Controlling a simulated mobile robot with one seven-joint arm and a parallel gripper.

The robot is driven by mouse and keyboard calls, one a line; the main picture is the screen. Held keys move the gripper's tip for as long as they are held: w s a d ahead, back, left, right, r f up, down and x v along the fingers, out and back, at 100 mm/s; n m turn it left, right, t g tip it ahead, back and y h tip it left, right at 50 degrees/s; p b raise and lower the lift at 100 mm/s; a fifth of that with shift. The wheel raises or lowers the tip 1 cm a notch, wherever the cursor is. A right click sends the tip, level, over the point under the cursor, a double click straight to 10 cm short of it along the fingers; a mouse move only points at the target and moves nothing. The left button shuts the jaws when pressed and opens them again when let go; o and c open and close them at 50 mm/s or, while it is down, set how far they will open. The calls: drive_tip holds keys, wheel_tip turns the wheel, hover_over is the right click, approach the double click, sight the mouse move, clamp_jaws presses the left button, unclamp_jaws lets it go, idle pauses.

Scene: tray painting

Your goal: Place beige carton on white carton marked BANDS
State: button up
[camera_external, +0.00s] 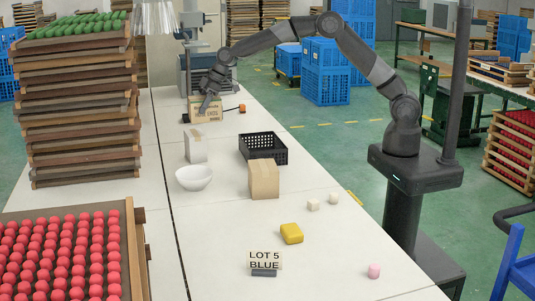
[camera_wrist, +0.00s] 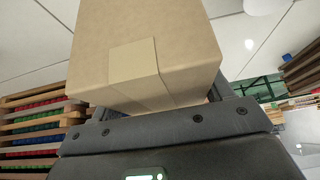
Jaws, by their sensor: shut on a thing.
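My gripper (camera_external: 208,103) is at the far end of the table, pointing down. In the wrist view a plain beige carton (camera_wrist: 150,50) with a paler tape strip fills the space between the fingers; my gripper is shut on it. In the outside view a beige face with small dark lettering (camera_external: 206,113) shows at my gripper; I cannot tell whether it is the held carton or a sign. A whitish carton (camera_external: 195,148) stands on the table nearer the camera, apart from my gripper. I cannot read BANDS on it.
Tall tray stacks (camera_external: 80,120) line the left side.

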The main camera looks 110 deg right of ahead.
sight(200, 119)
drive_tip(key=s+d+r, duration=0.6)
drive_tip(key=s, duration=0.1)
drive_tip(key=w+a+f, duration=0.4)
drive_tip(key=w, duration=0.1)
drive_tip(key=w+a+f, duration=0.3)
drive_tip(key=shift+w, duration=0.15)
drive_tip(key=shift+f, duration=2.05)
drive_tip(key=shift+f, duration=0.15)
drive_tip(key=o, duration=1.6)
drive_tip(key=shift+f, duration=0.1)
drive_tip(key=shift+c, duration=0.2)
